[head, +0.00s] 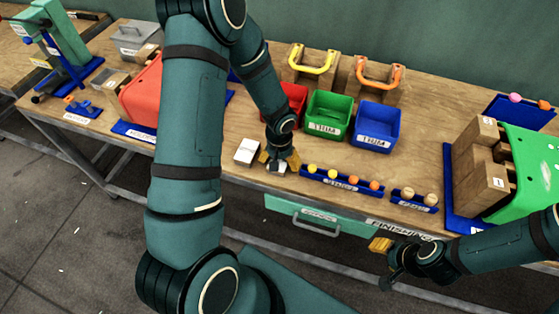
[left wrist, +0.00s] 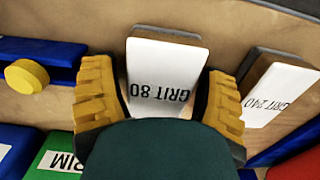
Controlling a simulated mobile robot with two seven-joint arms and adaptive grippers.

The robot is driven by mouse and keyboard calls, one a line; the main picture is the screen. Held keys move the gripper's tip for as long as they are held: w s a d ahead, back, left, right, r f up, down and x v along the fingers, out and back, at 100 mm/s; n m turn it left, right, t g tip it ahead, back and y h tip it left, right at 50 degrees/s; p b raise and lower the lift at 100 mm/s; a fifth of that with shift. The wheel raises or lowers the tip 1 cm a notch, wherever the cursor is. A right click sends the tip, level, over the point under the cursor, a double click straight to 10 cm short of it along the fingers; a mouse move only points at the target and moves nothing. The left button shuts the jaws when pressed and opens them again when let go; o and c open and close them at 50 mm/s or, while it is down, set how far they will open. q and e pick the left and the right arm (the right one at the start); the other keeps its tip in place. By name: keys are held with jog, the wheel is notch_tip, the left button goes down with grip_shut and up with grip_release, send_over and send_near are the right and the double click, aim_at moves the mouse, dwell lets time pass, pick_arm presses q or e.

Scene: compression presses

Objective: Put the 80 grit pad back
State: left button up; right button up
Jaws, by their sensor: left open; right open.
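The 80 grit pad (left wrist: 165,65), a white-faced block marked GRIT 80, lies on the wooden bench between the yellow fingers of my left gripper (left wrist: 158,82). The fingers stand open on either side of it, with narrow gaps showing. In the head view the left gripper (head: 279,161) is low over the bench and mostly hides this pad. The 240 grit pad (left wrist: 278,92) lies beside it, and also shows left of the gripper in the head view (head: 247,151). My right gripper (head: 383,262) is open and empty by the bench's front edge.
Blue trays with small balls (head: 342,181) and knobs (head: 414,200) line the front edge right of the left gripper. Green (head: 328,115) and blue (head: 376,125) bins stand behind. A green drawer (head: 318,216) is below. My left arm hides part of the bench.

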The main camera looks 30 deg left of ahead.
pick_arm(q)
jog(key=shift+r, duration=0.3)
notch_tip(320, 180, up, 12)
jog(key=p, duration=0.1)
jog(key=shift+f+p, duration=0.15)
jog(key=shift+p, duration=0.15)
jog(key=shift+s+f, duration=0.1)
